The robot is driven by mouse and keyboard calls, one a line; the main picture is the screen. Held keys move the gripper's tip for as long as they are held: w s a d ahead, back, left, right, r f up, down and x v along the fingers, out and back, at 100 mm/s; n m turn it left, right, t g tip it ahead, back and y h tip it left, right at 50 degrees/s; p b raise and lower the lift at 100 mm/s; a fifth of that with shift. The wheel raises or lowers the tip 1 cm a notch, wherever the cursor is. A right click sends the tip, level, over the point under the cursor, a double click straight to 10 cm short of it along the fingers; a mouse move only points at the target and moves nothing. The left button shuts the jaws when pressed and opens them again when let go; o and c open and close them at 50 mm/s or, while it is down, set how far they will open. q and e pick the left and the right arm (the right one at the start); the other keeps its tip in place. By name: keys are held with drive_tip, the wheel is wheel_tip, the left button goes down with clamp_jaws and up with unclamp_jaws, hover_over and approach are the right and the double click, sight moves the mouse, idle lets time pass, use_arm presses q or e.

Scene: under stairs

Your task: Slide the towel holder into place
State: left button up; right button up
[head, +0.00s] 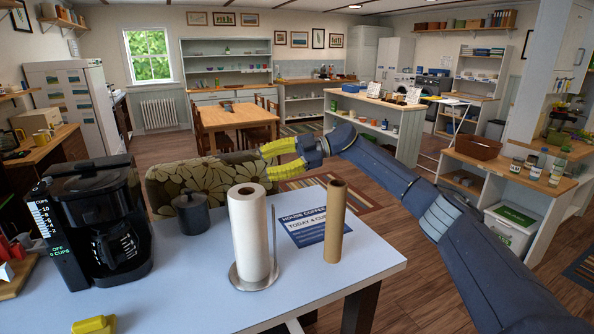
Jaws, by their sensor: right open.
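The towel holder (238,281) stands upright on the pale table, with a round metal base and a thin upright rod. A white paper towel roll (248,238) is on it and hides its middle. My right gripper (265,162), with yellow fingers, is open and empty. In the picture it appears just above and right of the roll's top, with its fingers pointing left. It looks farther back than the roll, beyond the table's far edge, and apart from the holder.
A brown cardboard tube (335,222) stands right of the holder, by a blue-and-white printed sheet (307,228). A dark lidded pot (191,214) and a black coffee maker (100,225) stand left. A yellow object (95,325) is cut off below.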

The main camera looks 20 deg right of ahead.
drive_tip(key=h, duration=0.1)
drive_tip(key=s+f+g+h, duration=0.1)
drive_tip(key=h, duration=0.1)
drive_tip(key=s+f+g+h, duration=0.1)
drive_tip(key=h, duration=0.1)
drive_tip(key=shift+d+m, duration=0.1)
drive_tip(key=shift+m, duration=0.3)
drive_tip(key=s+d+m+g+h, duration=0.1)
drive_tip(key=d+m+h, duration=0.2)
drive_tip(key=d+h, duration=0.3)
drive_tip(key=shift+s+r, duration=0.3)
drive_tip(key=shift+s, duration=0.1)
drive_tip(key=shift+d, duration=0.1)
drive_tip(key=x, duration=1.7)
drive_tip(key=shift+f, duration=0.15)
clamp_jaws()
